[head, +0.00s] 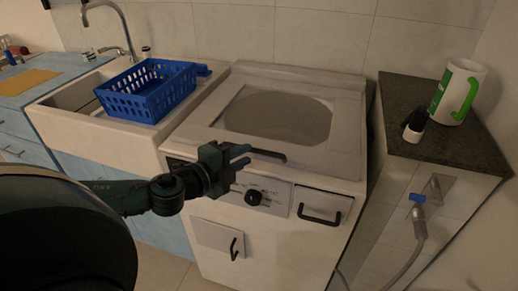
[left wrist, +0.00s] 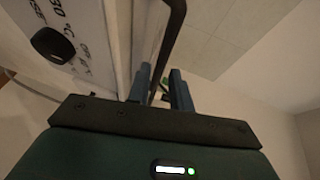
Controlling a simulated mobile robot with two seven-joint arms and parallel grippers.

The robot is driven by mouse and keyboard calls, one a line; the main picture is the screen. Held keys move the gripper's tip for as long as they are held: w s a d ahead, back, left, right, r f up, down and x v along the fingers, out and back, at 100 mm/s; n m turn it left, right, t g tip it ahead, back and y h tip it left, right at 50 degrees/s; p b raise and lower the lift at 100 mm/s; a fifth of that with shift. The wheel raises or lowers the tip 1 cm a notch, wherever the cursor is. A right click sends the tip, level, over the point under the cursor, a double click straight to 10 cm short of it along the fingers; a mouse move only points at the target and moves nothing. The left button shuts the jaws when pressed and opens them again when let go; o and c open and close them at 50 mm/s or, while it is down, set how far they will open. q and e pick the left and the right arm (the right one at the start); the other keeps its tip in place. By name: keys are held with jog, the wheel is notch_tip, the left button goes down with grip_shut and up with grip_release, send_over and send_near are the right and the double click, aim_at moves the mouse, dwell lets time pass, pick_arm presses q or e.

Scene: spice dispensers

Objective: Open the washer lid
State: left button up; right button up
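The white washer (head: 270,190) stands in the middle of the head view, with its lid (head: 230,125) lying flat and shut on top. The lid has a round window, and a dark bar handle (head: 266,154) sits at its front edge. My left gripper (head: 242,154) is at the left end of this handle, with its fingers pointing right and apart. In the left wrist view the open fingers (left wrist: 160,90) have the dark handle (left wrist: 173,35) just beyond and between their tips. I cannot tell whether they touch it. My right gripper is not in view.
A sink with a blue basket (head: 150,92) is left of the washer. A knob (head: 254,197) and a drawer handle (head: 320,219) stick out below the lid.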

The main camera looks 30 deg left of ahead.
aim_at(252, 152)
pick_arm(q)
jog(key=shift+p+x, duration=0.45)
jog(key=shift+x, duration=2.65)
jog(key=shift+d, duration=0.15)
jog(key=shift+c, duration=0.3)
grip_shut()
